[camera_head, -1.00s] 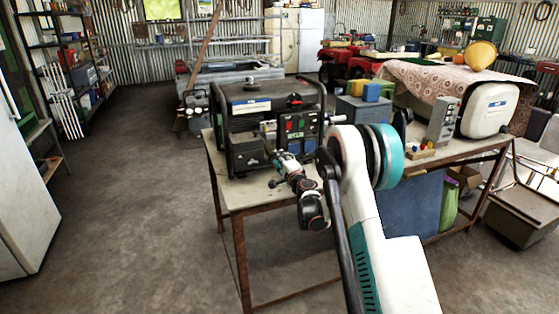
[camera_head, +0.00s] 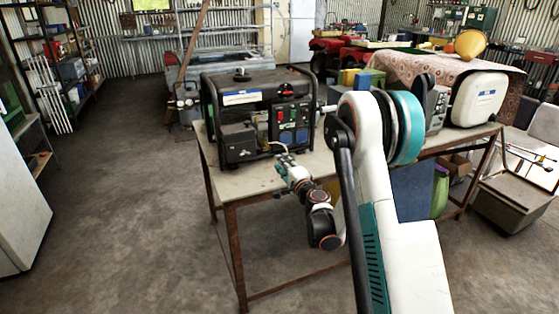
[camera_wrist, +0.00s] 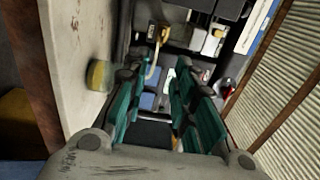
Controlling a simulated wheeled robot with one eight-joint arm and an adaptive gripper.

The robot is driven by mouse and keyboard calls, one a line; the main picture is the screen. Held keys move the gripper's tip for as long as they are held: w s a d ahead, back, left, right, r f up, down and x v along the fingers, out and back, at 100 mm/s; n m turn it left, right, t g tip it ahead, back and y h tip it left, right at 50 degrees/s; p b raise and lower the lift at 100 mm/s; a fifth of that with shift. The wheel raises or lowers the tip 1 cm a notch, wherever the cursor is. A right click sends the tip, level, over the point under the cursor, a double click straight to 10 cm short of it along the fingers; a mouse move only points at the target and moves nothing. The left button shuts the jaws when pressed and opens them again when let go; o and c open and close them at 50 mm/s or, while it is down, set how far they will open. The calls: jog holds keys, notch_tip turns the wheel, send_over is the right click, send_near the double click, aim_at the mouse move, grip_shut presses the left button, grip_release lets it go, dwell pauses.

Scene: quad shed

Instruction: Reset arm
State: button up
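My gripper (camera_head: 284,161) is above the front edge of the workbench, just in front of the generator, with my arm reaching in from the lower right. In the wrist view its two teal fingers (camera_wrist: 154,76) are apart with a gap between them, and I see nothing held. Beyond them is the generator's front panel (camera_wrist: 172,40), with a pale yellow cable (camera_wrist: 153,74) hanging from it. In the head view the black generator (camera_head: 240,98) stands on the workbench (camera_head: 247,180), and a whitish cable (camera_head: 279,145) curves from its front near my gripper.
A blue box and coloured containers stand behind my arm. A white tank (camera_head: 480,99) is on the bench's right end. A blurred yellow-green object (camera_wrist: 98,75) lies left of the fingers in the wrist view. The floor (camera_head: 120,190) left of the bench is clear.

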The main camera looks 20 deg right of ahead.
jog(key=shift+s, duration=0.2)
dwell(0.3)
jog(key=s+a+r+n+g+y, duration=0.3)
jog(key=s+a+r+n+g, duration=0.2)
jog(key=s+a+r+n, duration=0.7)
jog(key=s+f+n+g+h, duration=0.1)
jog(key=s+n+g+h, duration=0.1)
jog(key=s, duration=1.4)
jog(key=s+f+n+g+h, duration=0.1)
jog(key=s+n+g+h, duration=0.1)
jog(key=s, duration=1.5)
jog(key=shift+a+f+n+g, duration=0.35)
jog(key=shift+n+g, duration=0.45)
jog(key=shift+g, duration=0.2)
